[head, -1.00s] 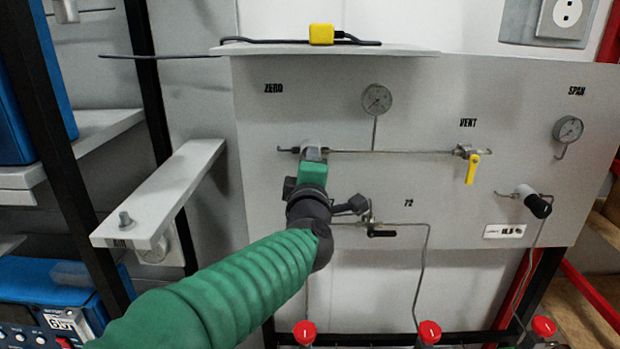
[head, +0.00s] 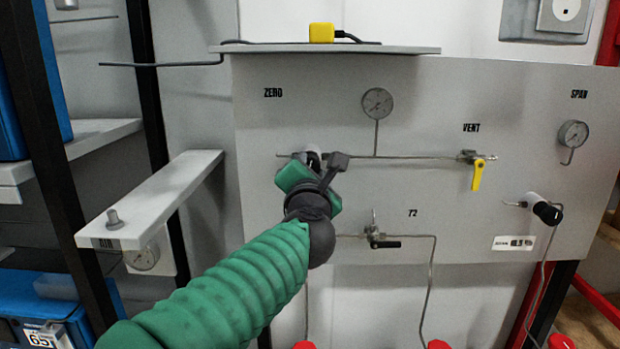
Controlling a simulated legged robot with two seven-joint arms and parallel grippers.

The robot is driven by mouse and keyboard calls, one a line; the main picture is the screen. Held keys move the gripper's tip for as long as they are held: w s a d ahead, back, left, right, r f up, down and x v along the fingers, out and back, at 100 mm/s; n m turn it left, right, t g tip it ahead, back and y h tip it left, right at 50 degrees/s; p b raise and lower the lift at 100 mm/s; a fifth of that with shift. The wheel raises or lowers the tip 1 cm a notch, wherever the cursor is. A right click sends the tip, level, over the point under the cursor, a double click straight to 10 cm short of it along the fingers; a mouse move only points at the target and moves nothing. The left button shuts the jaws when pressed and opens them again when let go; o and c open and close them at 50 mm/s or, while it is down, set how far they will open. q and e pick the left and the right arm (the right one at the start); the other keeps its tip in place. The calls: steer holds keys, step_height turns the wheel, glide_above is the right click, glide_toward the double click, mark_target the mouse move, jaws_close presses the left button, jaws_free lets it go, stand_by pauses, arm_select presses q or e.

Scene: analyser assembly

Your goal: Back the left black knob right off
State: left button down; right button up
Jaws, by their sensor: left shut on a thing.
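The left black knob (head: 313,158) is under the ZERO label on the grey panel, at the left end of the upper thin pipe. My left gripper (head: 312,167), with green and dark parts, is in front of it and shut on it. The gripper hides most of the knob, so I cannot tell how far out it stands. The right black knob (head: 547,212) sticks out below the SPAN label, with a light collar behind it. My right gripper is not in view.
A yellow vent handle (head: 478,175) hangs down right of centre. A black-handled valve (head: 384,243) sits below the 72 label, right of my gripper. Gauges (head: 377,103) are on the panel. A grey shelf (head: 165,200) juts out at left.

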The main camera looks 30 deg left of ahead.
arm_select(q)
steer(key=shift+r+n+b, duration=0.2)
steer(key=shift+n+b, duration=0.25)
steer(key=shift+n, duration=0.65)
steer(key=c, duration=1.2)
jaws_free()
steer(key=o, duration=0.3)
steer(key=shift+w+a+f, duration=0.1)
steer(key=shift+w+f, duration=0.1)
steer(key=shift+w, duration=0.1)
steer(key=shift+s, duration=0.15)
